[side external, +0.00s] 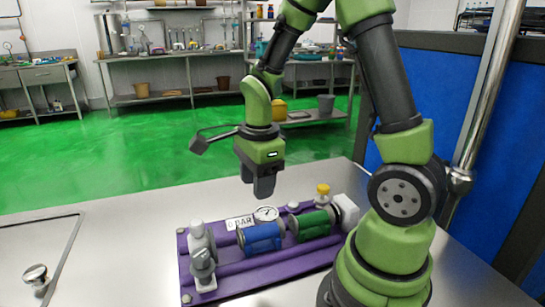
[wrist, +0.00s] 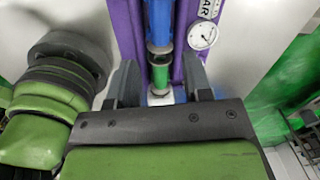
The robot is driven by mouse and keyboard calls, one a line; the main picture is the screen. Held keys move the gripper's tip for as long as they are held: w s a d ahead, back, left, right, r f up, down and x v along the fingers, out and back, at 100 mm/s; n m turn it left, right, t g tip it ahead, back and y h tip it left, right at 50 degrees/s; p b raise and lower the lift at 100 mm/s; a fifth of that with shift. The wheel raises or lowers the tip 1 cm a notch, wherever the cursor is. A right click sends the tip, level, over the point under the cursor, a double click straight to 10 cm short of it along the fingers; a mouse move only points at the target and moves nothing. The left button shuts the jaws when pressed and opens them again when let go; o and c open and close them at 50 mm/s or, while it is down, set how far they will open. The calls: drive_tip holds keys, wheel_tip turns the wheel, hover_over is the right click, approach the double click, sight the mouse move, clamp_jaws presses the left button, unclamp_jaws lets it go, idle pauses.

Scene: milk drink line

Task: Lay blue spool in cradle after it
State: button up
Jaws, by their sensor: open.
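A blue spool (side external: 260,238) lies lengthwise in the row on the purple base (side external: 225,271), between a grey valve fitting (side external: 201,258) and a green spool (side external: 313,222). The cradle under it is mostly hidden. My gripper (side external: 264,190) is open and empty, pointing down above the row and apart from it. In the wrist view, my open fingers (wrist: 160,82) frame the green spool (wrist: 159,60) below, with the blue spool (wrist: 159,22) farther up the picture.
A round gauge (side external: 265,213) and a BAR label stand behind the row. A yellow-topped fitting (side external: 323,193) rises above the green spool, and a white block (side external: 347,211) closes the right end. A tray with a metal knob (side external: 36,275) lies left. The table between is clear.

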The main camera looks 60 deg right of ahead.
drive_tip(key=s+a+r+n+t+y, duration=0.1)
drive_tip(key=s+a+r+n+t, duration=0.2)
drive_tip(key=r+n, duration=0.4)
drive_tip(key=s+a+r+n+t+y, duration=0.1)
drive_tip(key=s+a+r+n+t, duration=0.2)
drive_tip(key=n, duration=1.1)
drive_tip(key=s+a+r, duration=0.3)
drive_tip(key=r, duration=0.1)
drive_tip(key=shift+s+r+t, duration=0.15)
drive_tip(key=shift+r+t, duration=0.15)
drive_tip(key=shift+r, duration=0.1)
